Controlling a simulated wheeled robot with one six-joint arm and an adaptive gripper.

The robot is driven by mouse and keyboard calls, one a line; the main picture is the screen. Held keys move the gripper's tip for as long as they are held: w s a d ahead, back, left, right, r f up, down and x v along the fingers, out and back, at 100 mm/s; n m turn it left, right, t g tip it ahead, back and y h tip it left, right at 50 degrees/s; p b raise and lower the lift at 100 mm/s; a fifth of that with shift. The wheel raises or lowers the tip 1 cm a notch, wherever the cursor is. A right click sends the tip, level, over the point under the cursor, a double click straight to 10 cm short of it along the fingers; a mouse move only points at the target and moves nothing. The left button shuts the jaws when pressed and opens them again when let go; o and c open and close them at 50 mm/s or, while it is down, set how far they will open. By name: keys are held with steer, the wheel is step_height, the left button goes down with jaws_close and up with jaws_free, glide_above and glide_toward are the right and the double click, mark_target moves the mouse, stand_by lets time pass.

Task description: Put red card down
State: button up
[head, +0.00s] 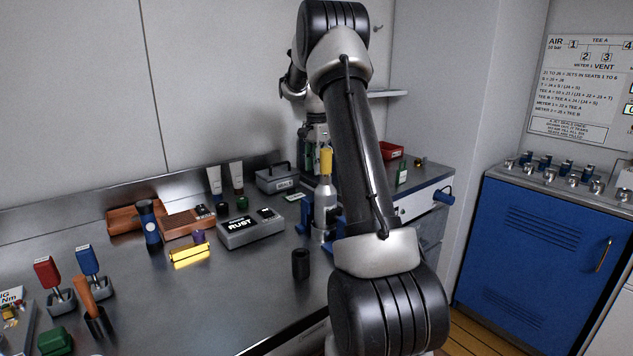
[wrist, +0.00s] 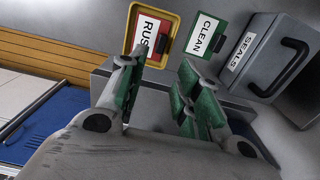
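The red card (wrist: 151,33) has a white label whose visible letters read "RUS". My gripper (wrist: 158,82) has green pads. Its fingers are apart with nothing between them. The left fingertip overlaps the lower edge of the card in the picture; I cannot tell if it touches.
A green "CLEAN" card (wrist: 206,35) is right of the red one. A grey "SEALS" box (wrist: 272,55) with a black handle stands farther right. The bench front around the dark cup (head: 300,264) is mostly clear.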

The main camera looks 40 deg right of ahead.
steer(key=s+a+r+n+t, duration=0.2)
steer(key=s+a+r+n, duration=0.6)
steer(key=s+a+r, duration=0.65)
steer(key=s+a+f+n, duration=0.2)
steer(key=s+a+n, duration=0.1)
steer(key=s, duration=0.3)
steer(key=s+a+f+n+t, duration=0.1)
steer(key=s+a+f+n, duration=0.1)
steer(key=s, duration=0.5)
steer(key=s+a+f+n+t, duration=0.1)
steer(key=s+a+f+n, duration=0.1)
steer(key=s+a+n, duration=0.2)
steer(key=shift+s+n, duration=0.5)
steer(key=shift+s, duration=0.75)
